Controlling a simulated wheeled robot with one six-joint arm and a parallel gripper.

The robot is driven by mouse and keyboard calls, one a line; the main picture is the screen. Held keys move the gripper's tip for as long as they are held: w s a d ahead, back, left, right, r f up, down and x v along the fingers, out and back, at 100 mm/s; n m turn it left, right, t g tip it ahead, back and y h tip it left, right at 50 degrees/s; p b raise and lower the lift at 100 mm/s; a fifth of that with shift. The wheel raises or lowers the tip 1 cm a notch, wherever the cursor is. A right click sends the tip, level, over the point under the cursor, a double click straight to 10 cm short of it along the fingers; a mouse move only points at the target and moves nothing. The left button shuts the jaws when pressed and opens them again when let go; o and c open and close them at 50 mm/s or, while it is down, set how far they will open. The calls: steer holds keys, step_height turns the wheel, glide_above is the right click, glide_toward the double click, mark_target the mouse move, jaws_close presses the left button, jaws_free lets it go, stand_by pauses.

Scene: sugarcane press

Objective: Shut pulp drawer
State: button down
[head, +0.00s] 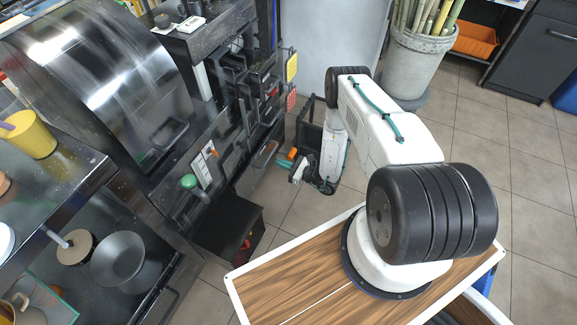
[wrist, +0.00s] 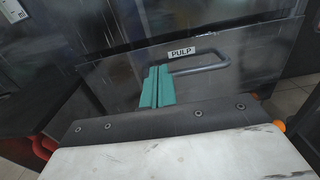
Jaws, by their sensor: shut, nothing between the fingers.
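The pulp drawer (wrist: 120,75) has a dark grey metal front with a white PULP label and a bar handle (wrist: 205,68) in the wrist view. In the head view the drawer (head: 266,153) shows low on the press, just left of my gripper. My gripper (wrist: 158,70) has teal fingers pressed together, with nothing between them. The fingertips are in front of the drawer face, just left of the handle and below the label. I cannot tell whether they touch the face. My gripper also shows in the head view (head: 281,163). How far the drawer stands out is unclear.
The dark press (head: 215,150) with its switches fills the area left of my arm. A black open box (head: 230,232) with something red inside is below it. A pot of cane (head: 415,60) stands at the back. Tiled floor lies clear to the right.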

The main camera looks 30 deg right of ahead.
mark_target(258, 154)
steer(key=x, duration=0.7)
steer(key=shift+w+a, duration=0.25)
steer(key=shift+w, duration=0.05)
